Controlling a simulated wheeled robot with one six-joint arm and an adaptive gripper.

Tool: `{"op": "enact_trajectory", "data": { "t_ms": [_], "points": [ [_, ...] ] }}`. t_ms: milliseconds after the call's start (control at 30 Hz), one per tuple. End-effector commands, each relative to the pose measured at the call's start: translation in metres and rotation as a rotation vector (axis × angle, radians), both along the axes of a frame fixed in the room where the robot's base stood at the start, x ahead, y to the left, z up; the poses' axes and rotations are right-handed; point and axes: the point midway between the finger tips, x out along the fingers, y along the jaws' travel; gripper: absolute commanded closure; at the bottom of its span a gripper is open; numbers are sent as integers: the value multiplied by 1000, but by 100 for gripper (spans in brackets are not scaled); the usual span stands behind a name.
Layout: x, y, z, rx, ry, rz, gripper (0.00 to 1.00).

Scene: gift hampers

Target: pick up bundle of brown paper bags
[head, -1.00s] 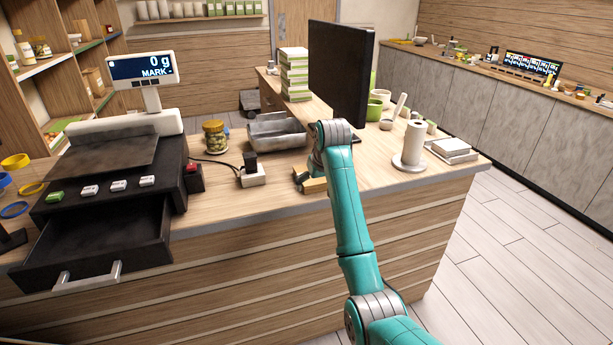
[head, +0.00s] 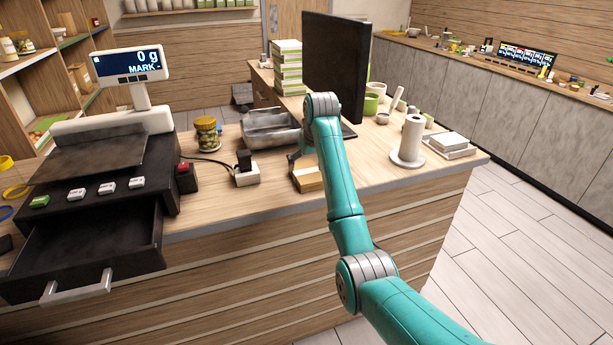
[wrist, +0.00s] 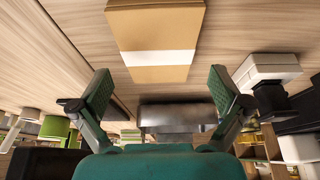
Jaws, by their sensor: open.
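The bundle of brown paper bags (head: 308,180) lies on the wooden counter near its front edge, partly hidden by my arm in the head view. In the wrist view the bundle (wrist: 155,25) is a flat brown stack with a white band around it, at the top of the picture. My gripper (wrist: 161,85) is open and empty, its two green fingers spread wide. The bundle appears beyond the fingertips, not between them. In the head view my gripper is mostly hidden behind my arm.
A grey metal tray (head: 270,135) and a monitor (head: 335,65) are behind. A paper roll on a stand (head: 410,140) is to the right. A scale with an open drawer (head: 90,245) is at left.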

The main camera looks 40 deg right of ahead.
Motion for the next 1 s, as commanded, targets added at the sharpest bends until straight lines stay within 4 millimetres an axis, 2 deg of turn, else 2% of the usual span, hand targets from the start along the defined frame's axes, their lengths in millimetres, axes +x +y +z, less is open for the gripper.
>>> {"op": "enact_trajectory", "data": {
  "t_ms": [300, 633, 667, 800, 867, 1000],
  "points": [
    [15, -7, -38, 1, 3, 0, 0],
    [18, -8, -45, 0, 1, 0, 0],
    [18, -8, -45, 0, 1, 0, 5],
    [18, -8, -44, 0, 1, 0, 40],
    [18, -8, -44, 0, 1, 0, 53],
    [18, -8, -44, 0, 1, 0, 53]
  ]
}}
